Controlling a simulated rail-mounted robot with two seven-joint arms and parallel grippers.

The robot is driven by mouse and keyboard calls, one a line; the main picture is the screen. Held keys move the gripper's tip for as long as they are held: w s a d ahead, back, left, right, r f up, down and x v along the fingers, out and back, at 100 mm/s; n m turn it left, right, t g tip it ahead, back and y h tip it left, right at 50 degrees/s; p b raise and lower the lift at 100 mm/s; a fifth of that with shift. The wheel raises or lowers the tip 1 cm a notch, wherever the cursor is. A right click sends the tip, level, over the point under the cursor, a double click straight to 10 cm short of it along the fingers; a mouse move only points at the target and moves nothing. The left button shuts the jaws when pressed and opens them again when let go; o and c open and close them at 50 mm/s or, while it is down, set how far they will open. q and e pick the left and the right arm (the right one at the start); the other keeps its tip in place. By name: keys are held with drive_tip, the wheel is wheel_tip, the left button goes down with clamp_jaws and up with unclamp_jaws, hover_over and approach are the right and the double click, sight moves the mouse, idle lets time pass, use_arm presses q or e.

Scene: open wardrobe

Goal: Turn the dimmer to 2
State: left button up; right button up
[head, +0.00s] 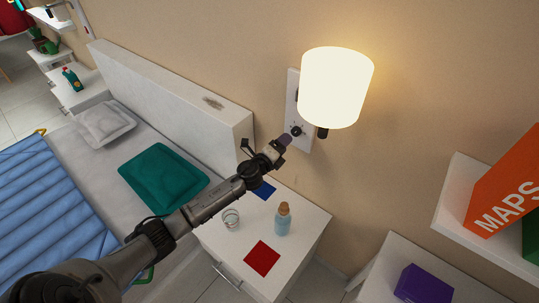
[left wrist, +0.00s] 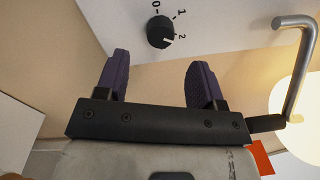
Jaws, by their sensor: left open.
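The dimmer is a round black knob (head: 297,131) on a white wall plate (head: 291,88) below and left of the lit lamp. In the left wrist view the knob (left wrist: 160,32) has the marks 0, 1 and 2 around its upper and right side. Its white pointer line is on the right side, close to the 2. My left gripper (head: 286,141) is in front of the plate, close to the knob. In the left wrist view its two purple fingers (left wrist: 160,63) are open and empty, with the knob beyond the tips, between their lines. My right gripper is not in view.
The lit lamp shade (head: 336,88) stands out from the wall right of the plate. A metal bar (left wrist: 302,65) shows at the right in the wrist view. Below my arm, a nightstand (head: 310,240) holds a bottle (head: 283,220) and a glass (head: 231,219). A bed lies left.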

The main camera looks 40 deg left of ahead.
use_arm(q)
drive_tip(key=s, duration=0.8)
drive_tip(key=shift+d+f, duration=0.15)
drive_tip(key=shift+d, duration=0.15)
drive_tip(key=shift+w, duration=0.1)
